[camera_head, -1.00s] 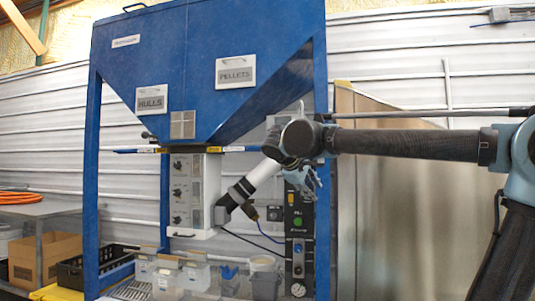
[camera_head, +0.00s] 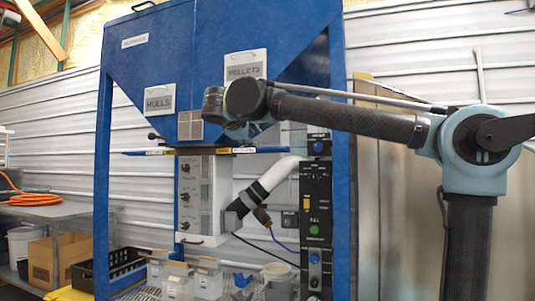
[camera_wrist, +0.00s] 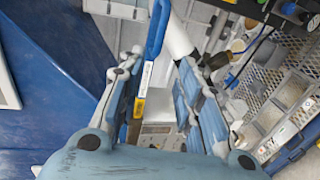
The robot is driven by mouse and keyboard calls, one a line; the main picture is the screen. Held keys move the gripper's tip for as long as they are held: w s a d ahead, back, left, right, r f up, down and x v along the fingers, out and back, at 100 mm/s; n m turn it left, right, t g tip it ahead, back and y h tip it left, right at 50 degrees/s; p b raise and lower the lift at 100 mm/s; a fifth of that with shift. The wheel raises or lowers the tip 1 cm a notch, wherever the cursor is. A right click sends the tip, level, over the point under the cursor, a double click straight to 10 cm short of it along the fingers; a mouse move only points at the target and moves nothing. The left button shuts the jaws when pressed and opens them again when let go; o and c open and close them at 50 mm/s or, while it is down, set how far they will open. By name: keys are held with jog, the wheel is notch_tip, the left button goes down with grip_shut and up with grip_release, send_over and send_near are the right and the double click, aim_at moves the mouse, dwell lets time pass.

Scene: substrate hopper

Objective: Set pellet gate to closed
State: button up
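The blue hopper (camera_head: 290,40) carries a PELLETS plate (camera_head: 246,64) and a HULLS plate (camera_head: 158,98). Flat gate bars stick out below it: the left bar (camera_head: 140,153) and the right bar (camera_head: 270,149), which has a blue end and white and yellow labels. My gripper (camera_head: 238,131) is small and partly hidden by my wrist, close above the right bar. In the wrist view my gripper (camera_wrist: 160,64) is open, and a blue-handled labelled bar (camera_wrist: 154,35) runs between its fingers, nearer the left finger. Whether it touches is unclear.
A white control box (camera_head: 202,195) and a white pipe (camera_head: 278,174) sit under the bars. A black panel (camera_head: 316,205) with a green button stands at the right leg. Clear bins (camera_head: 208,283) stand below. Free room lies right of the hopper.

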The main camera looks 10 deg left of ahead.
aim_at(268, 148)
jog(key=x, duration=1)
jog(key=d+x, duration=0.1)
jog(key=x, duration=0.5)
jog(key=shift+w, duration=0.1)
grip_shut()
